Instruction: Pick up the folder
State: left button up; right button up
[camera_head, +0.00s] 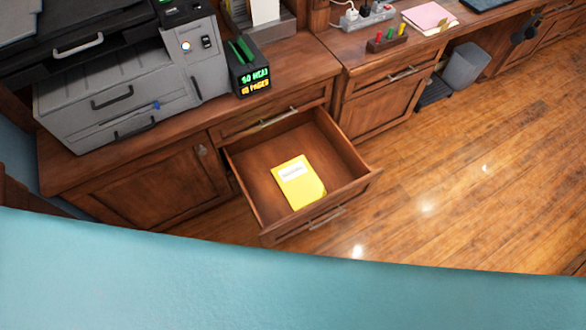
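A yellow folder (298,184) with a white label lies flat in an open wooden drawer (345,153). It rests on the drawer floor, nearer the drawer's front, with bare floor around it. Neither of my grippers shows in the head view.
A grey printer (120,85) and a small black box with a lit display (250,68) stand on the cabinet top. Papers (430,18) lie on the counter at right. A grey bin (465,66) stands on the floor. The wood floor (470,180) at right is clear.

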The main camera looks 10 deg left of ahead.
aim_at(300, 185)
jog(key=l+u, duration=0.1)
jog(key=u, duration=0.3)
jog(key=l+u, duration=0.1)
jog(key=u, duration=0.35)
jog(key=i+l+u, duration=0.1)
jog(key=u, duration=0.3)
jog(key=l+u, duration=0.1)
jog(key=u, duration=0.7)
jog(key=k+l+u, duration=0.4)
jog(key=l, duration=0.25)
jog(key=k+l+u, duration=0.25)
jog(key=l+u, duration=0.15)
jog(key=l, duration=0.2)
jog(key=k+l+u, duration=0.8)
jog(key=k, duration=0.15)
jog(key=k+l, duration=0.2)
jog(key=k, duration=0.25)
jog(key=k+l, duration=0.2)
jog(key=k, duration=0.25)
jog(key=k+l, duration=0.2)
jog(key=k, duration=0.25)
